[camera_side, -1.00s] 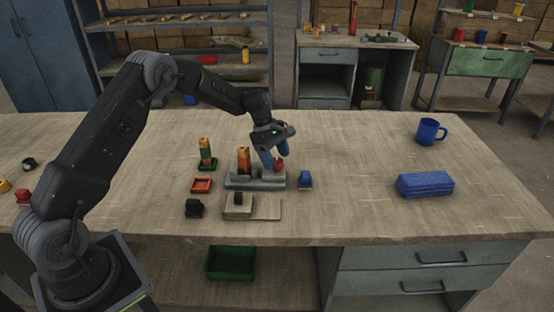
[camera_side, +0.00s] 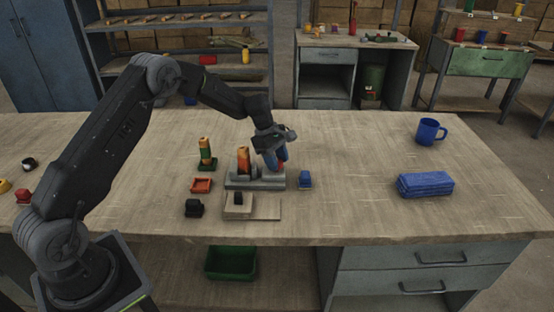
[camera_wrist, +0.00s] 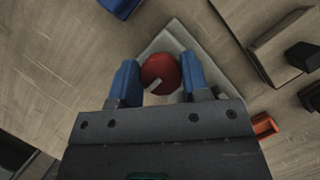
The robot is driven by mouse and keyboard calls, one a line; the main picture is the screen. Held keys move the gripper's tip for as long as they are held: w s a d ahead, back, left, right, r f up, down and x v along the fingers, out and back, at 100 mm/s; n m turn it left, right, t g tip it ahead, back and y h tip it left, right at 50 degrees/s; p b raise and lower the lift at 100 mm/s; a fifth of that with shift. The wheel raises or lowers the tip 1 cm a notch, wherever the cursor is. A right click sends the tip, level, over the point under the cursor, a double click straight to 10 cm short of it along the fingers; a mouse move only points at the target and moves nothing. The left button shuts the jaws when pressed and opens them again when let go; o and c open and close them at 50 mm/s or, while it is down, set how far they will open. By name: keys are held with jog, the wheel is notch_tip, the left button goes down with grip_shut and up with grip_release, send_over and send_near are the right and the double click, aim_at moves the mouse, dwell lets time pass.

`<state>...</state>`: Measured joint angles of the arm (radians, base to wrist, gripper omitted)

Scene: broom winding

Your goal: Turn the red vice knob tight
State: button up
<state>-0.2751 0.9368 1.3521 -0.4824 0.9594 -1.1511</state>
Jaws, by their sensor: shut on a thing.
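The red vice knob (camera_wrist: 160,70) is round, with a pale mark on its near edge in the wrist view. In the side view it is mostly hidden behind my blue fingers. It sits at the right end of the grey vice (camera_side: 240,183), whose pale base also shows in the wrist view (camera_wrist: 176,38). An orange and red upright piece (camera_side: 243,161) stands in the left part of the vice. My gripper (camera_side: 275,161) points down over the knob. Its two blue fingers stand on either side of the knob and are shut on it.
A blue block (camera_side: 305,179) stands close right of the vice. A red tray (camera_side: 201,186), a green-based upright piece (camera_side: 206,155) and a black block (camera_side: 194,208) stand left. A pale board (camera_side: 265,208) lies in front. A blue cloth (camera_side: 425,184) and mug (camera_side: 430,131) are far right.

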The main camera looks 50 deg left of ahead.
jog(key=shift+m, duration=0.4)
jog(key=m+g, duration=0.1)
jog(key=m, duration=0.2)
jog(key=shift+m+g, duration=0.4)
jog(key=m+g, duration=0.1)
jog(key=m, duration=0.1)
jog(key=m+y, duration=0.1)
jog(key=m, duration=0.2)
jog(key=shift+g, duration=0.4)
jog(key=m+y, duration=0.1)
jog(key=m, duration=0.2)
jog(key=m+g+y, duration=0.1)
jog(key=m, duration=0.2)
jog(key=shift+m+g+y, duration=0.3)
jog(key=shift+m+y, duration=0.5)
jog(key=shift+m, duration=1.3)
jog(key=o, duration=0.9)
